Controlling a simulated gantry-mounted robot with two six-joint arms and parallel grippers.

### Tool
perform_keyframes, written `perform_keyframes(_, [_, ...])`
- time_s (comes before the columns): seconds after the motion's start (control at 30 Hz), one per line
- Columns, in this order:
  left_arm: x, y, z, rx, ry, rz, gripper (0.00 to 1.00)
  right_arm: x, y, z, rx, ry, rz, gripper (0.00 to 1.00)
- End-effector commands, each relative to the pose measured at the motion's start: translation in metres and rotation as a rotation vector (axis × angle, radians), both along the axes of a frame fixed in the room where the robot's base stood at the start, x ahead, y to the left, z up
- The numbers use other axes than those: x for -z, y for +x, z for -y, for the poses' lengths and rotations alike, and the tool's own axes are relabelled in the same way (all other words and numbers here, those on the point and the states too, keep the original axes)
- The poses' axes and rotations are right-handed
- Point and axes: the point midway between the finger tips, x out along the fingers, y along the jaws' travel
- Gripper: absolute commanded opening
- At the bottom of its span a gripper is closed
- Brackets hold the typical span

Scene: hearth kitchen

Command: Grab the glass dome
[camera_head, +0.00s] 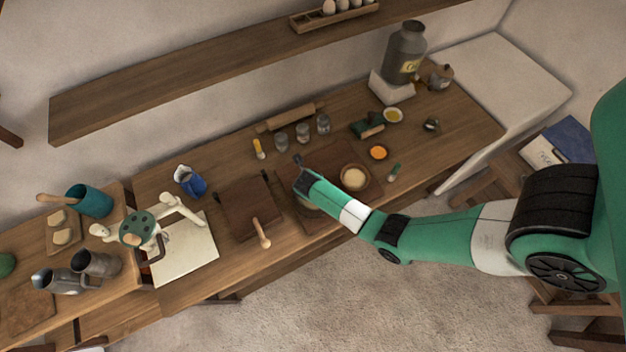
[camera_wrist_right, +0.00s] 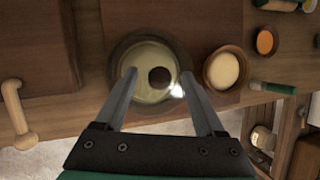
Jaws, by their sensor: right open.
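The glass dome (camera_wrist_right: 152,62) appears to be the round, pale, shiny thing in the right wrist view, with a dark round spot at its middle and a bright glint at its right. In the head view only a pale edge of it (camera_head: 309,210) shows below my right arm. My right gripper (camera_wrist_right: 159,75) is open, with one finger over the dome's left part and one over its right part. I cannot tell whether the fingers touch it. My left gripper is not in view.
A bowl of dough (camera_head: 354,178) stands close to the right of the dome. A dark board (camera_head: 247,205) with a wooden-handled tool lies to the left. Several small jars (camera_head: 302,133) stand behind. An orange bowl (camera_head: 378,152) is at the back right.

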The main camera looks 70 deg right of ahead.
Motion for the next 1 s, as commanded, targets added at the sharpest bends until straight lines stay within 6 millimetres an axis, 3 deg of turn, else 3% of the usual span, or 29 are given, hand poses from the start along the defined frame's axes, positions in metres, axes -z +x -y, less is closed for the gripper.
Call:
perform_keyframes(0.1, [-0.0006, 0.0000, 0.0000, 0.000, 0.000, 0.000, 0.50, -0.0008, 0.0002, -0.0002, 0.000, 0.000, 0.000, 0.69])
perform_keyframes(0.5, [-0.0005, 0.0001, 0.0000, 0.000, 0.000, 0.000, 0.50, -0.0009, 0.0000, -0.0004, 0.000, 0.000, 0.000, 0.00])
perform_keyframes(1.0, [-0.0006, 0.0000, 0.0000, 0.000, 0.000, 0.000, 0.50, -0.0011, 0.0001, -0.0004, 0.000, 0.000, 0.000, 0.00])
